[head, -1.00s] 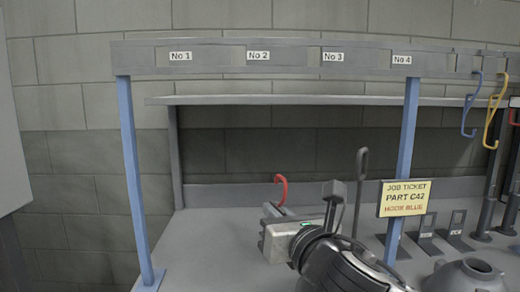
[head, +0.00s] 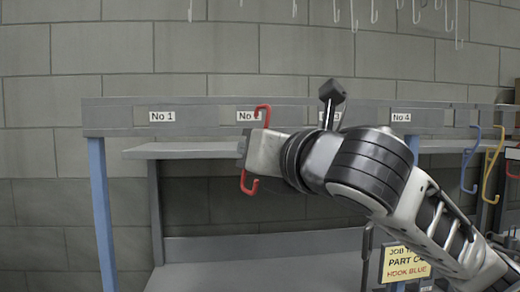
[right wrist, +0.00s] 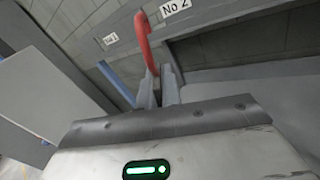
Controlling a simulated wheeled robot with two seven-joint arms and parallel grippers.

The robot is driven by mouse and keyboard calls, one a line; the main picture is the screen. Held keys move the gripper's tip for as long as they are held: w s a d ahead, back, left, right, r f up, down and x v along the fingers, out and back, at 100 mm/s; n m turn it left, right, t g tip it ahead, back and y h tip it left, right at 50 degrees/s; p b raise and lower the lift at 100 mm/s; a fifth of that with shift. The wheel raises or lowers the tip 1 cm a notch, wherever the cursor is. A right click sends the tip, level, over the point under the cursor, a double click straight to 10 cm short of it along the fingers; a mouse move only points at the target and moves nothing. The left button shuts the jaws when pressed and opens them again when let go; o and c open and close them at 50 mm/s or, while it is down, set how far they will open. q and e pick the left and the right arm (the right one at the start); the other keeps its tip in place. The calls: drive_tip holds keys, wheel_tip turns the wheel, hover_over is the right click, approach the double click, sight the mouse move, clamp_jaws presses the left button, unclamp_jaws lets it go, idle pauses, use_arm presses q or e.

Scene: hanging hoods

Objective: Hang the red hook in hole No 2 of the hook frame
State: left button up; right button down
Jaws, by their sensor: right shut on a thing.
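The red hook (head: 263,108) is an S shape. Its top bend is in front of the right end of the No 2 label and its lower bend hangs below my right gripper (head: 243,148). The gripper is shut on the hook's shank and partly hides it. In the right wrist view the hook (right wrist: 145,42) rises from between the fingers (right wrist: 158,88), left of the No 2 label (right wrist: 175,7). The hook frame (head: 200,112) has a grey beam on blue posts. I cannot tell whether the hook tip touches the beam. My left gripper is not in view.
A blue hook (head: 470,165) and a yellow hook (head: 492,165) hang at the right. A yellow job ticket (head: 398,264) stands below my right arm. A grey shelf (head: 185,151) lies behind the frame. Pale hooks (head: 374,10) hang along the top.

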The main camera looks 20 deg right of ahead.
drive_tip(key=shift+w+a+f, duration=0.1)
drive_tip(key=shift+w+a, duration=0.15)
drive_tip(key=shift+w, duration=1.2)
drive_tip(key=shift+w+a, duration=0.2)
drive_tip(key=shift+w, duration=1.25)
drive_tip(key=shift+w+a, duration=0.1)
drive_tip(key=shift+w, duration=0.45)
drive_tip(key=shift+w+a, duration=0.2)
drive_tip(key=shift+w, duration=0.8)
drive_tip(key=shift+w, duration=0.1)
drive_tip(key=shift+w+a, duration=0.2)
drive_tip(key=shift+w, duration=1.2)
drive_tip(key=shift+f+b, duration=0.35)
drive_tip(key=shift+f, duration=1.05)
drive_tip(key=c, duration=1.5)
unclamp_jaws()
